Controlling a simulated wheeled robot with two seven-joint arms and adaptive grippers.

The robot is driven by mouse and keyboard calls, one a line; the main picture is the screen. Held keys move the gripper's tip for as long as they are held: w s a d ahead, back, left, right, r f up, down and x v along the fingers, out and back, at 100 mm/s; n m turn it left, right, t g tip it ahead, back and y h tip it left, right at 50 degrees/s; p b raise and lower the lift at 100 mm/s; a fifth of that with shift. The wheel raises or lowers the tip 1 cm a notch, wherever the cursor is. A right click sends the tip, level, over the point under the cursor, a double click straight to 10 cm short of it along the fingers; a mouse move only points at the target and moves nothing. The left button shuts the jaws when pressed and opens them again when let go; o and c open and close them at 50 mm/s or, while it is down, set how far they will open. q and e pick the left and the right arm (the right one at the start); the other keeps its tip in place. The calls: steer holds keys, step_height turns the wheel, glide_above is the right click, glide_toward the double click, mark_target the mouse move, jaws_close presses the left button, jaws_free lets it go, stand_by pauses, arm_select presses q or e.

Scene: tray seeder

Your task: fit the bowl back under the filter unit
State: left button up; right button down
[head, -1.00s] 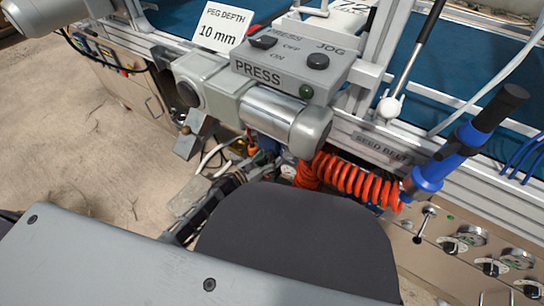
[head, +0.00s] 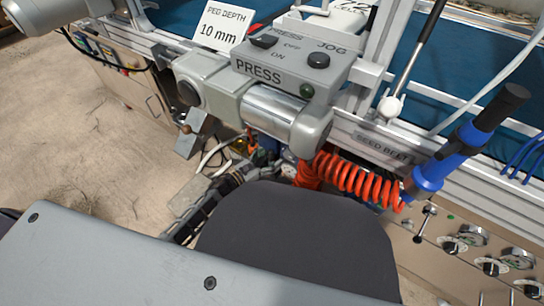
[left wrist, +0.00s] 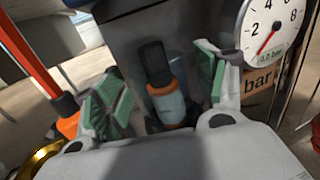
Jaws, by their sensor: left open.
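The filter unit (left wrist: 135,35) is the dark grey body at the top of the left wrist view, with a white-faced gauge (left wrist: 270,28) at its right. Below it hangs a bluish, see-through part with a black tab, which looks like the bowl (left wrist: 180,68); I cannot tell whether it is seated. An orange and grey-blue cylinder (left wrist: 168,103) stands in front of it. My left gripper (left wrist: 162,80) is open, its green-padded fingers on either side of these parts, with no clear contact. In the head view my left gripper (head: 262,165) is low under the press, largely hidden. My right gripper is not in view.
The grey press housing (head: 285,75) overhangs the work area. A coiled orange hose (head: 350,180) and a blue-handled tool (head: 455,150) hang to the right. A panel with several dials (head: 480,250) is at lower right. Open floor (head: 80,160) lies left.

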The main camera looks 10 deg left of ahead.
arm_select(q)
steer(key=v, duration=1)
steer(key=shift+s+a, duration=0.2)
steer(key=shift+s, duration=0.1)
stand_by(0.6)
